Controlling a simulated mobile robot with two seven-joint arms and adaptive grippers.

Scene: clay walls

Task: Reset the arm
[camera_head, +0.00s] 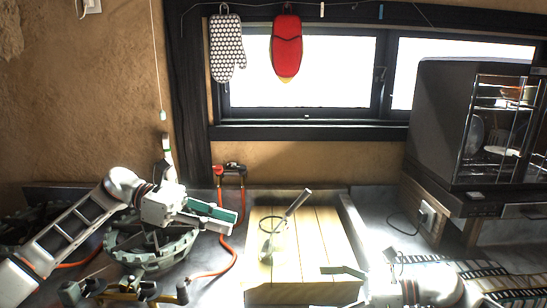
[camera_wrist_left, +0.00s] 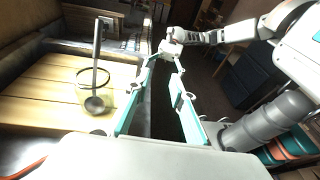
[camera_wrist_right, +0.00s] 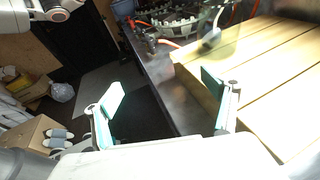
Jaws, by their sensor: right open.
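My left gripper (camera_head: 228,219) reaches in from the left over the burner grate, its teal-lined fingers pointing right. In the left wrist view its fingers (camera_wrist_left: 160,90) stand apart with nothing between them. My right gripper (camera_head: 345,283) is low at the board's front right, partly cut off by the picture edge. In the right wrist view its fingers (camera_wrist_right: 162,95) are wide apart and empty, with the board's edge beyond.
A glass jar (camera_head: 273,243) holding a ladle (camera_head: 297,204) stands on the wooden board (camera_head: 320,245) between the grippers. The gas burner (camera_head: 150,245) with its orange hose (camera_head: 231,245) lies under my left arm. A dish cabinet (camera_head: 440,125) stands at the right.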

